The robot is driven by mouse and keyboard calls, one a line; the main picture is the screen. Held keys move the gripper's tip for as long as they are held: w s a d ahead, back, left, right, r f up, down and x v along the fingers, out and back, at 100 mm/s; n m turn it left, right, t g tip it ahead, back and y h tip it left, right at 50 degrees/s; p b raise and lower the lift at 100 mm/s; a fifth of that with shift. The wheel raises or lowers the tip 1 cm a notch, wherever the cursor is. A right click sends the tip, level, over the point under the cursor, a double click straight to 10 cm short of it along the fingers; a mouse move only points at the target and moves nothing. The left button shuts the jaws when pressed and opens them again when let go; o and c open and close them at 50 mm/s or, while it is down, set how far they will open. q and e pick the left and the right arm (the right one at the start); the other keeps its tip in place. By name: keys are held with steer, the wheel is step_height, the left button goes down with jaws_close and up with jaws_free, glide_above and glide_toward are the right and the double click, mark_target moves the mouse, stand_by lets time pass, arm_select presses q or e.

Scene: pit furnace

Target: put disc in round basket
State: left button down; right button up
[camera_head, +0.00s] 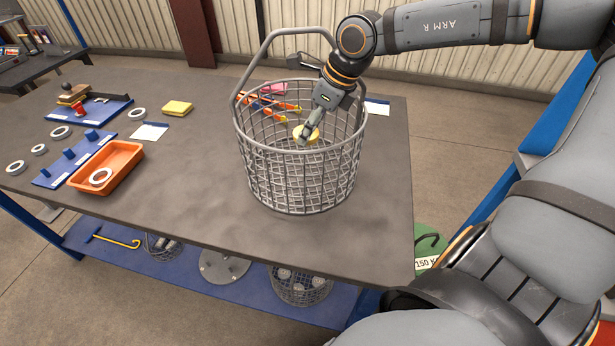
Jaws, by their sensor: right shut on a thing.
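The round wire basket (262,179) stands on the grey table, with its tall bail handle (262,53) upright at the back. My right gripper (307,134) reaches down from above, with its fingertips inside the basket's rim as seen from the head. It is shut on a small yellow disc (316,137), which is above the basket's floor; the exact height is hard to tell. Part of the disc is hidden by the fingers. My left gripper is not in view.
An orange tray (126,155) with a pale ring, a blue peg board (51,178), loose rings and a yellow block (177,108) lie at left. Orange-handled tongs (283,105) lie behind the basket. The table front is clear. More wire baskets (300,288) sit on the lower shelf.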

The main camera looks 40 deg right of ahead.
steer(key=shift+w+a+r+n, duration=0.1)
steer(key=shift+w+a+n, duration=0.2)
steer(key=shift+d, duration=0.1)
step_height(320, 180, down, 9)
steer(key=shift+s+f+b, duration=0.15)
steer(key=shift+f+b, duration=0.05)
steer(key=shift+b, duration=0.15)
steer(key=shift+w+f, duration=0.2)
steer(key=shift+f, duration=0.15)
steer(key=shift+s+f+b, duration=0.1)
steer(key=shift+s+b, duration=0.05)
steer(key=shift+b, duration=0.15)
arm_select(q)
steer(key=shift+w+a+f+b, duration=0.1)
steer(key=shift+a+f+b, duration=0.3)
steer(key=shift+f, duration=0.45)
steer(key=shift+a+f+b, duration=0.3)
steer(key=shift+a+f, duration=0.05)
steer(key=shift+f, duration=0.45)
arm_select(e)
steer(key=shift+f, duration=0.45)
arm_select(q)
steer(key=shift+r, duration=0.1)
arm_select(e)
steer(key=o, duration=1.5)
